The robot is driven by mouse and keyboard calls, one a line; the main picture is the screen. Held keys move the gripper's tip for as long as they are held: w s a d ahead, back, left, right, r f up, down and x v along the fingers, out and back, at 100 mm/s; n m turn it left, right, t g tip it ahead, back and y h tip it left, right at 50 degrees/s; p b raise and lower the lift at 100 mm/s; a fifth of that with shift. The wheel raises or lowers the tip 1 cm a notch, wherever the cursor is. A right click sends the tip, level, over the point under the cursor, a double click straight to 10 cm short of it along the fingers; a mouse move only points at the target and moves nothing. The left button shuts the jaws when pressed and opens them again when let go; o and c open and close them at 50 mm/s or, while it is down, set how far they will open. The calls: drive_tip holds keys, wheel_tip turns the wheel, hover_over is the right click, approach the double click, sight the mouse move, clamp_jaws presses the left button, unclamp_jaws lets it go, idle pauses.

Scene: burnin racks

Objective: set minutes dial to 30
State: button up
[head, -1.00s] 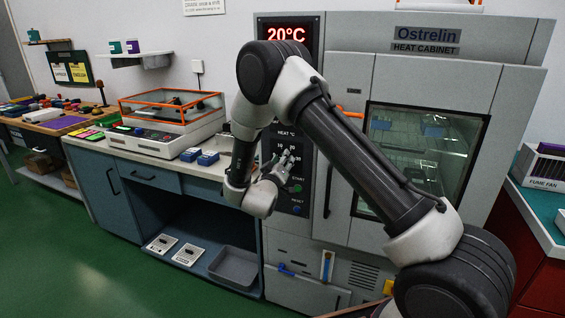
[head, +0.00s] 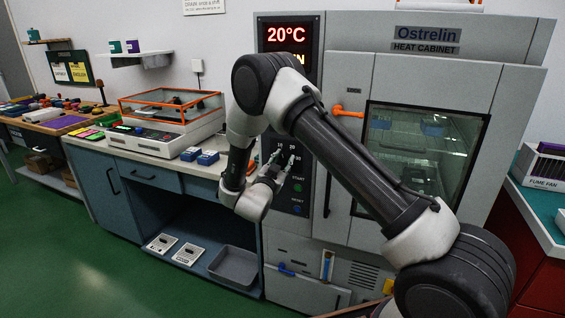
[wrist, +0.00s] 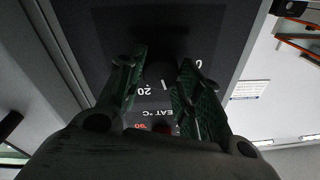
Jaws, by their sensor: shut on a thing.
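The control panel (head: 306,180) of the heat cabinet is dark, with white numerals and START and RESET buttons. My gripper (head: 283,170) reaches it from the left, at the dial with 10, 20 and 30 around it. In the wrist view my gripper (wrist: 160,75) has its ribbed green-black fingers on either side of the dark dial (wrist: 159,72), shut on it. A white mark and the numeral 20 show close by, and a HEAT °C label lies below them. The dial's setting is hard to read. My arm hides part of the panel in the head view.
An orange handle (head: 347,112) sticks out by the cabinet window. Blue blocks (head: 200,156) and an orange-framed instrument (head: 166,120) stand on the left counter. Green START (head: 298,188) and blue RESET (head: 297,209) buttons sit below the dial.

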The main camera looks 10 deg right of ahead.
drive_tip(key=m+h, duration=0.1)
drive_tip(key=m, duration=0.5)
drive_tip(key=shift+g, duration=0.4)
drive_tip(key=m, duration=0.6)
drive_tip(key=shift+a+g+h, duration=0.1)
drive_tip(key=shift+g+h, duration=0.3)
drive_tip(key=m, duration=0.6)
drive_tip(key=shift+f+g, duration=0.1)
drive_tip(key=shift+g, duration=0.3)
drive_tip(key=shift+m, duration=2.4)
drive_tip(key=o, duration=1)
drive_tip(key=shift+w, duration=0.1)
drive_tip(key=shift+o, duration=0.2)
drive_tip(key=shift+a, duration=0.1)
